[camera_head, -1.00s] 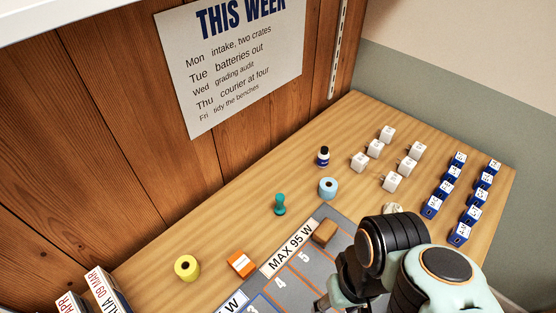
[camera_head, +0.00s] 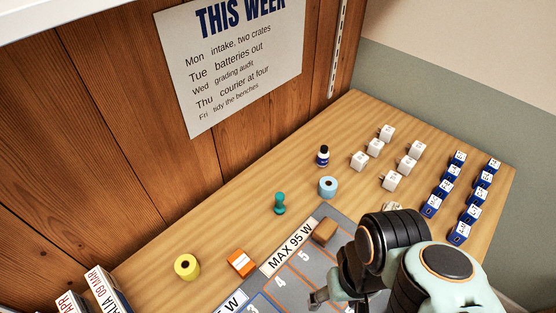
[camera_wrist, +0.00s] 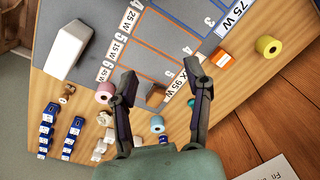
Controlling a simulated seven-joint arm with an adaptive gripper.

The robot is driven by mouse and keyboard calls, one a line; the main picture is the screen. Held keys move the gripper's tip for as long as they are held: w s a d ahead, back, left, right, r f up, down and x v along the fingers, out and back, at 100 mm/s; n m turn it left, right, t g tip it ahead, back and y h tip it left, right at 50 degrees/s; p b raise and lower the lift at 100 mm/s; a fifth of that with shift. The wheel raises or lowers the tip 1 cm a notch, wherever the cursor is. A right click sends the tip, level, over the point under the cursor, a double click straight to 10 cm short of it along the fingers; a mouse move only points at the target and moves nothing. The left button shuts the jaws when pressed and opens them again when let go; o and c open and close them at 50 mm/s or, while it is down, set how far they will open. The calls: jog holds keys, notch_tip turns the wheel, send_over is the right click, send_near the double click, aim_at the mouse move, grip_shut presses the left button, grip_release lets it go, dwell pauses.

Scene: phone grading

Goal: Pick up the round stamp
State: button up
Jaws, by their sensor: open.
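The round stamp appears to be the teal knob-handled piece (camera_head: 279,203) standing upright on the wooden bench, beyond the grey mat. In the wrist view a small part of the teal stamp (camera_wrist: 192,102) shows beside my right-hand finger. My gripper (camera_wrist: 163,76) is open with nothing between its fingers. In the head view my gripper (camera_head: 318,298) is low over the mat, apart from the stamp and nearer the camera. My arm hides part of the mat there.
A light blue roll (camera_head: 328,187) and an ink bottle (camera_head: 323,156) stand right of the stamp. An orange box (camera_head: 241,262) and yellow roll (camera_head: 187,267) lie left. A brown block (camera_head: 324,231) is on the mat (camera_head: 345,222). Several white cubes (camera_head: 393,181) and blue boxes (camera_head: 459,233) stand farther right.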

jog(key=w+r+m+t, duration=0.25)
jog(key=w+r, duration=0.45)
jog(key=w, duration=0.6)
send_over(280, 195)
jog(key=w+d, duration=0.2)
notch_tip(280, 195, down, 14)
jog(key=f+g, duration=0.1)
jog(key=f, duration=0.3)
jog(key=s+a+f, duration=0.1)
jog(key=f, duration=0.4)
jog(key=s+a+f+g, duration=0.1)
jog(key=f, duration=0.4)
jog(key=shift+f+g+h, duration=0.25)
jog(key=shift+g+h, duration=0.1)
jog(key=shift+h, duration=0.05)
jog(key=shift+f, duration=0.55)
grip_shut()
